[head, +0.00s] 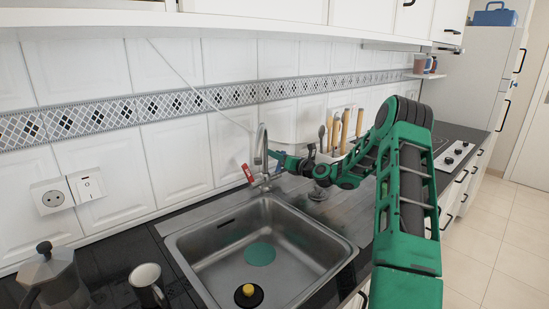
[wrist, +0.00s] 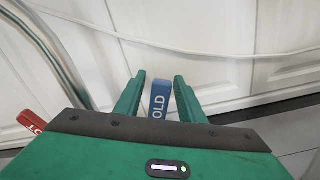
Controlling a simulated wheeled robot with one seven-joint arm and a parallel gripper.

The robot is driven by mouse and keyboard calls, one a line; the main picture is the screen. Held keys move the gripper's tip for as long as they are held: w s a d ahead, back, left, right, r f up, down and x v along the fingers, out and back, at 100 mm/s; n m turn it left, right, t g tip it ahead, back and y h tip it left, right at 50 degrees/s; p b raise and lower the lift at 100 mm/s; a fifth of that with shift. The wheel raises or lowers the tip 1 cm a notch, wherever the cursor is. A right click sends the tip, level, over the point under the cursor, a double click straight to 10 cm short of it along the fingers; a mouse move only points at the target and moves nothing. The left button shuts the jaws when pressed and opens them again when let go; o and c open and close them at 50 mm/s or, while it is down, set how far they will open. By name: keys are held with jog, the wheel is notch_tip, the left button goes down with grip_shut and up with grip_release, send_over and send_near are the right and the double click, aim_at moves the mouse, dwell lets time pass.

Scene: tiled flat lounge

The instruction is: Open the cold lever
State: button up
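The blue cold lever (wrist: 159,101), with the letters "OLD" showing, stands between the two green fingers of my gripper (wrist: 160,78) in the wrist view. A narrow gap shows on each side of it, so the fingers are apart and not closed on it. The red hot lever (wrist: 33,122) is to the left of the fingers; it also shows in the head view (head: 247,173). The metal faucet (head: 261,150) rises behind the sink, with my gripper (head: 279,158) just to its right. In the head view the blue lever is mostly hidden by my gripper.
The steel sink (head: 180,243) lies in front of the faucet, with a dark plug with a yellow top (head: 248,294) in it. A moka pot (head: 54,277) and a mug (head: 148,285) stand at the left. Utensils (head: 345,127) stand right of my gripper. The tiled wall (head: 175,150) is close behind.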

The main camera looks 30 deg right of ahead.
grip_shut()
jog(key=shift+s+d+r+t, duration=0.1)
jog(key=shift+s+r+t, duration=0.1)
jog(key=shift+s+t, duration=0.4)
jog(key=shift+w, duration=0.15)
grip_release()
jog(key=v, duration=1)
jog(key=shift+s+d+f, duration=0.15)
jog(key=shift+s+f, duration=0.05)
jog(key=shift+s, duration=0.1)
